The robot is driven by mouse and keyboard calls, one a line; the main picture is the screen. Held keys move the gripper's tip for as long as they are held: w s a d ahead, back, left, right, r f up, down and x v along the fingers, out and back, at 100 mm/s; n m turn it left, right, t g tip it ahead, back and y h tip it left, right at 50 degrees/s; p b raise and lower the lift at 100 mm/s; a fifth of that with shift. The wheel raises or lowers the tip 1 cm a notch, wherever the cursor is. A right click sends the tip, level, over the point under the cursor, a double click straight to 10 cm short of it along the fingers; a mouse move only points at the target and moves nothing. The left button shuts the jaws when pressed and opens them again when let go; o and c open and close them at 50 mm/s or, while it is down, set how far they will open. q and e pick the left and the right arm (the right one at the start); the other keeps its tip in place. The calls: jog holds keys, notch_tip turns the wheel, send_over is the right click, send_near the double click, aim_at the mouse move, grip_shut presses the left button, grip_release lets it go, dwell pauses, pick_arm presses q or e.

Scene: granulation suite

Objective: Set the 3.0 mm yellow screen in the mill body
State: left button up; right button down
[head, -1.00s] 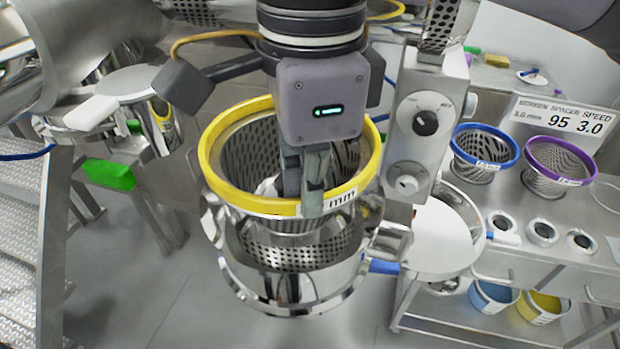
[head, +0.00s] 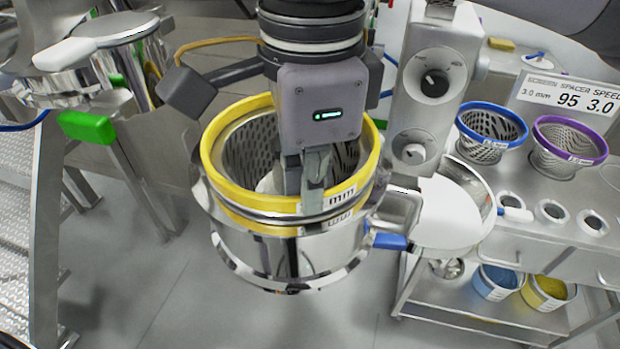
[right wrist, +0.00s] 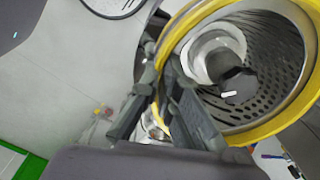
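The 3.0 mm screen has a yellow rim (head: 240,197) and a perforated metal cone. The "mm" part of its label shows at the front. Its cone is now down inside the shiny mill body (head: 285,255), with the yellow rim above the body's top edge. Whether it is fully seated I cannot tell. My right gripper (head: 314,190) is shut on the near side of the rim, one finger inside and one outside; the wrist view shows the fingers (right wrist: 165,110) straddling the yellow rim (right wrist: 168,52). A dark hub (right wrist: 238,84) shows inside the screen. My left gripper is out of view.
A control box with knobs (head: 430,85) stands close right of the mill, above a round white lid (head: 450,212) and blue handle (head: 388,240). Blue-rimmed (head: 491,125) and purple-rimmed (head: 570,140) screens stand on a bench. A sign (head: 570,95) reads 3.0 mm, 95, 3.0.

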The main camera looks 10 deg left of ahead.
dwell(0.3)
jog(key=c, duration=1.7)
grip_release()
jog(key=shift+r, duration=0.1)
notch_tip(320, 180, up, 12)
jog(key=shift+s+f, duration=0.1)
jog(key=shift+s, duration=0.05)
